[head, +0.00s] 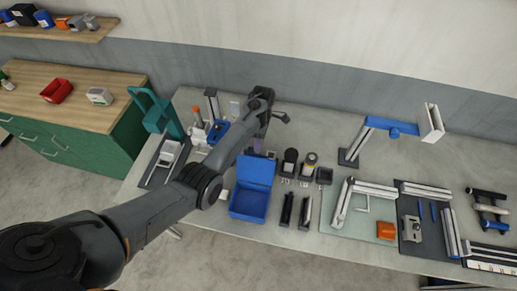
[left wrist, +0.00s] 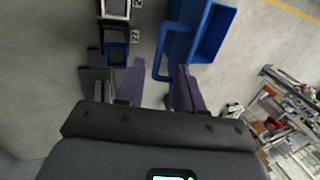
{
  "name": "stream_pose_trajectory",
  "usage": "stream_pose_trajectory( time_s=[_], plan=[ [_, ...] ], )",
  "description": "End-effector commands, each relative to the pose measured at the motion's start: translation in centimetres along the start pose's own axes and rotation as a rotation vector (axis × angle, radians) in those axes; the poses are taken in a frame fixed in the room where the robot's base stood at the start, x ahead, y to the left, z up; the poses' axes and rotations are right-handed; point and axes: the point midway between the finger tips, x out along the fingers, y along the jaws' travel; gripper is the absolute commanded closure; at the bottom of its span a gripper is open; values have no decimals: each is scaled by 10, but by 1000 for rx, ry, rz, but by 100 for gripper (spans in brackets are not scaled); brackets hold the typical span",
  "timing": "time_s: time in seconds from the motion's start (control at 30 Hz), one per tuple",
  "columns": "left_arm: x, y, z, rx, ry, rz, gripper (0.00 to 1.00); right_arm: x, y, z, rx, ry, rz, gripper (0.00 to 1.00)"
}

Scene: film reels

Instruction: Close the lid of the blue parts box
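The blue parts box (head: 248,204) sits on the grey table near its front edge, in the middle of the head view. Its lid (head: 256,170) is open and stands up at the box's back edge. My left gripper (head: 262,142) is behind the lid, above the table. In the left wrist view the fingers of my left gripper (left wrist: 160,75) are apart, with a thin blue edge between or beyond them. The blue box (left wrist: 212,35) shows just past the fingertips; whether they touch it I cannot tell. My right gripper is not in view.
Dark holders with round items (head: 290,160) stand right of the lid, and two dark bars (head: 296,210) lie right of the box. A blue-and-white arm stand (head: 392,128) is farther right. A scale-like device (head: 168,154) is at the left.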

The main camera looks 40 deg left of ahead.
Motion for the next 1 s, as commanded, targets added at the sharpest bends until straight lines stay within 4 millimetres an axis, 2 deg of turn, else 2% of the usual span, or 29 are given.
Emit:
stream_pose_trajectory(
  time_s=[0.1,0.3,0.67,0.77,0.9,0.93,1.0],
  plan=[
    [17,-1,0,1,1,-2,63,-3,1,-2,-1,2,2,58],
    [33,0,0,1,0,0,63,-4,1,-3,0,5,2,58],
    [37,0,0,2,0,1,63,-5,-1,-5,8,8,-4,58],
    [37,0,0,1,0,1,75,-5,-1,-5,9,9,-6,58],
    [37,0,0,1,0,1,97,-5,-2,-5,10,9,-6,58],
    [37,0,0,1,0,1,100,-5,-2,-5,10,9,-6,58],
    [37,0,0,1,0,1,100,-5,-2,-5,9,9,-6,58]
  ],
)
